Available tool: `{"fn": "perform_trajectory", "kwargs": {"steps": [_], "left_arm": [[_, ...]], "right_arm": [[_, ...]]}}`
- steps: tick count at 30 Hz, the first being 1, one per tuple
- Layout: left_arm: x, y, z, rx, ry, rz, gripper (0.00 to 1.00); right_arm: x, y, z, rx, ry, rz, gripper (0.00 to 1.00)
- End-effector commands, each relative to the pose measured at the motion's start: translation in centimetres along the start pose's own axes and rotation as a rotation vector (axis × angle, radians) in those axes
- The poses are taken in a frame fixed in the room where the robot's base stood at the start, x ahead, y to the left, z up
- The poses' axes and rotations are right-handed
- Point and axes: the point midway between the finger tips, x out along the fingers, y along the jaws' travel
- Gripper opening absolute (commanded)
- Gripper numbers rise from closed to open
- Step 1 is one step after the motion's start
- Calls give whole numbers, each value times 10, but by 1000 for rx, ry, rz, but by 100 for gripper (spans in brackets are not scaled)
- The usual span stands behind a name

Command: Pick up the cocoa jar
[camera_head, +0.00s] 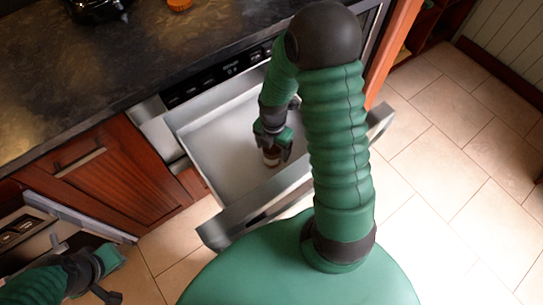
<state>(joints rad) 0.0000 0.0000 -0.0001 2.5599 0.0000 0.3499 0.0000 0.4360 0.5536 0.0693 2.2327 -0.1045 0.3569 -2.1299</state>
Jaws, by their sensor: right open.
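The microwave drawer (215,155) is pulled open below the dark counter. A small jar (271,158) with a brownish body and a pale lower part, likely the cocoa jar, stands inside near the drawer's front right. My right gripper (272,150) is open and reaches down into the drawer, with its fingers at the jar's upper part. The gripper hides the jar's top, and I cannot tell whether the fingers touch it. My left gripper (112,280) is at the lower left, away from the drawer; its finger state is unclear.
The drawer's front wall and handle (380,122) stick out over the tiled floor (440,180). An orange-capped item (179,4) and a black object (97,8) stand on the counter (130,50). A wooden cabinet (100,170) is left of the drawer.

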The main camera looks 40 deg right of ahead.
Motion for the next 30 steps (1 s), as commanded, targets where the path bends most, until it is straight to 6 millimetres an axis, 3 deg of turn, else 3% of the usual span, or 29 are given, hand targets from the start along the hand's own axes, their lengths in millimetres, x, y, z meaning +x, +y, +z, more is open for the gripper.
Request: {"fn": "perform_trajectory", "kwargs": {"steps": [3, 6, 12, 30], "left_arm": [[17, 0, 4, 0, 0, 0, 0], [20, 0, 5, 0, 0, 0, 0], [18, 0, 4, 0, 0, 0, 0], [18, 0, 4, 0, 0, 0, 0]], "right_arm": [[29, 3, -4, -3, 2, -3, 77], [42, 3, -3, -1, 1, -2, 77], [41, 3, -3, 0, 0, -1, 77], [41, 3, -3, -1, 0, -1, 0]]}}
